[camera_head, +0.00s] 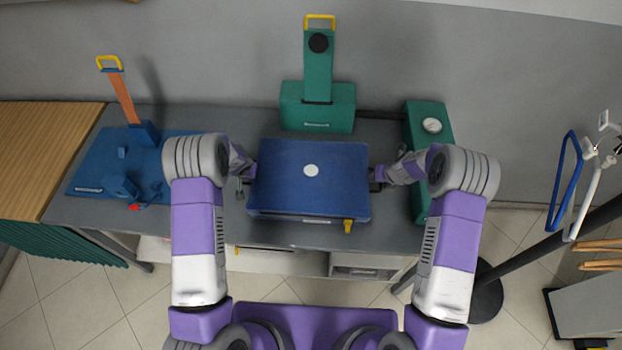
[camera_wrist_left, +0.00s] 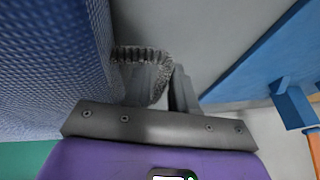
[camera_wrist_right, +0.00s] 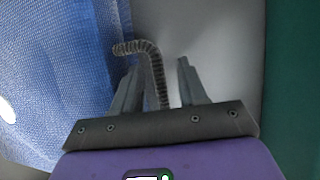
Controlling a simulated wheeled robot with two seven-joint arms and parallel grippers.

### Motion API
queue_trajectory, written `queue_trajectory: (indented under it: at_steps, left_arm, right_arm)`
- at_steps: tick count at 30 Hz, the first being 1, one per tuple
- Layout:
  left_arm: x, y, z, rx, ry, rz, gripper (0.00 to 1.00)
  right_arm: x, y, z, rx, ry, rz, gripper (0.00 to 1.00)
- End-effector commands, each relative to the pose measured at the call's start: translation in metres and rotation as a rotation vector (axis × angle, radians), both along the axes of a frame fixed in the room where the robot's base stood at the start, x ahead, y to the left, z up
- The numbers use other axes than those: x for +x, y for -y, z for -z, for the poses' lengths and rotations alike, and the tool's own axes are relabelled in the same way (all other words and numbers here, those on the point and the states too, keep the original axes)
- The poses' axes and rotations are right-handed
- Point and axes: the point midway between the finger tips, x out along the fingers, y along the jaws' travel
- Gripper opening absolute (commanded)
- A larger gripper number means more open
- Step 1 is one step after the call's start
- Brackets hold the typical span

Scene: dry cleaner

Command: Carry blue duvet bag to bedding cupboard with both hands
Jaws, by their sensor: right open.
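The blue duvet bag (camera_head: 310,190) lies flat on the grey table, with a pale round spot on top. My left gripper (camera_head: 243,187) is at its left side. In the left wrist view a grey ribbed strap handle (camera_wrist_left: 143,75) stands at the fingers beside the bag's blue side (camera_wrist_left: 50,70); one finger is partly hidden, so its grip is unclear. My right gripper (camera_head: 377,180) is open at the bag's right side. In the right wrist view a thin ribbed handle (camera_wrist_right: 152,70) curves between its fingers, beside the bag (camera_wrist_right: 60,80). The bedding cupboard cannot be made out.
The grey table (camera_head: 230,235) also carries a green scale-like box (camera_head: 317,118) behind the bag, a green box with a dial (camera_head: 416,150) on the right and a blue board (camera_head: 95,165) on the left. A rack with hangers (camera_head: 563,180) stands right. Tiled floor (camera_head: 80,300) shows in front.

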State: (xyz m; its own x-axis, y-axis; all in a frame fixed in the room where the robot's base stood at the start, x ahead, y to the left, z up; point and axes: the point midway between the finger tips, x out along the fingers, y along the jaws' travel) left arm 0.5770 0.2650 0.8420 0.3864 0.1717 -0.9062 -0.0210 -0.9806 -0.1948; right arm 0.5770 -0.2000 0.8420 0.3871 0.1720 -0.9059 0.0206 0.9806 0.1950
Motion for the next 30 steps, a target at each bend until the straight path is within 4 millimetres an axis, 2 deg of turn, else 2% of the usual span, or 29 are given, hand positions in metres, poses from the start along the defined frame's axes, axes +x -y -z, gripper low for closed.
queue_trajectory:
  at_steps: [1,6,9,30]
  left_arm:
    - [-0.0001,-0.0001,-0.0002,0.0,0.0,0.0,0.25]
    - [0.0,0.0,-0.0003,0.0,0.0,0.0,0.0]
    - [-0.0001,0.0,-0.0003,0.0,0.0,0.0,0.0]
    - [-0.0001,0.0,-0.0005,0.0,0.0,0.0,0.0]
  right_arm:
    - [0.0,0.0001,-0.0001,0.0,0.0,0.0,0.42]
    - [-0.0002,0.0001,-0.0001,0.0,0.0,0.0,0.16]
    - [-0.0002,0.0001,-0.0002,0.0,0.0,0.0,0.01]
    - [-0.0003,0.0,-0.0002,0.0,-0.001,0.0,0.0]
